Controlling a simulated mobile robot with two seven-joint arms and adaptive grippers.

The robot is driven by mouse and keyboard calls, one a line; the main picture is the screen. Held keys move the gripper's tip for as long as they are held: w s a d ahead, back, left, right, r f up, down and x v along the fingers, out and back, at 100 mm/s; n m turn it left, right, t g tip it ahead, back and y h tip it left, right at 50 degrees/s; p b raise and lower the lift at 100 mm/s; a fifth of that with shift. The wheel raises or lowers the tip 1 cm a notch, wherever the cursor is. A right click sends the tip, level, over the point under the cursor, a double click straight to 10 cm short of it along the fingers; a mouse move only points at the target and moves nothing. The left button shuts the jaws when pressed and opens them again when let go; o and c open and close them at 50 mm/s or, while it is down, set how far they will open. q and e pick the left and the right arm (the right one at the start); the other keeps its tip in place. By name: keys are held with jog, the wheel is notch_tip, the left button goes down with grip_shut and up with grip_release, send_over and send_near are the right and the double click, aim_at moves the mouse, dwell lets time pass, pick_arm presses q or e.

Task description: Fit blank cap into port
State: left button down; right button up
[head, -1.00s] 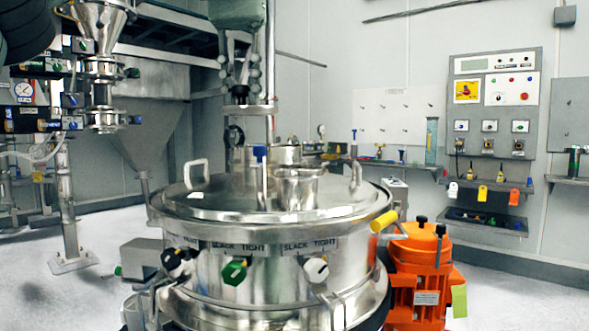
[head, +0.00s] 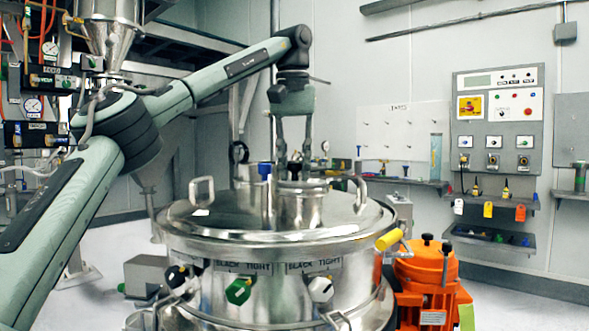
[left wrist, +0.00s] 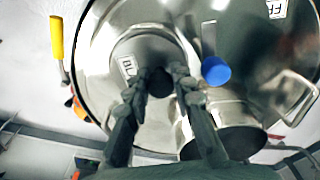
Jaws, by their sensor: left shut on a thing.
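My left gripper (head: 293,168) is over the short steel port (head: 298,206) on the vessel lid. Its fingers are shut on the black knob (left wrist: 160,82) of the blank cap. The cap is a round steel disc (left wrist: 128,88) with a partly visible label, seen from above in the left wrist view. The cap is at or just above the port mouth and covers it from above. I cannot tell whether it is seated. My right gripper is not in view.
A blue-topped post (head: 265,171) stands close beside the port and shows in the left wrist view (left wrist: 215,70). A second steel pipe (left wrist: 233,112) is nearby. A lid handle (head: 201,190), yellow handle (head: 389,240) and orange motor (head: 425,275) surround the lid.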

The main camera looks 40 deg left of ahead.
pick_arm(q)
jog(key=shift+f, duration=0.3)
jog(key=c, duration=1.3)
grip_release()
jog(key=shift+r, duration=0.1)
jog(key=shift+s+d+r, duration=0.1)
jog(key=shift+s+r, duration=0.05)
jog(key=shift+r, duration=1.05)
jog(key=shift+s+d+r, duration=0.1)
jog(key=shift+r, duration=1.15)
jog(key=shift+s+d+r, duration=0.1)
jog(key=shift+s+r, duration=0.05)
jog(key=shift+r, duration=1.05)
jog(key=shift+f, duration=0.1)
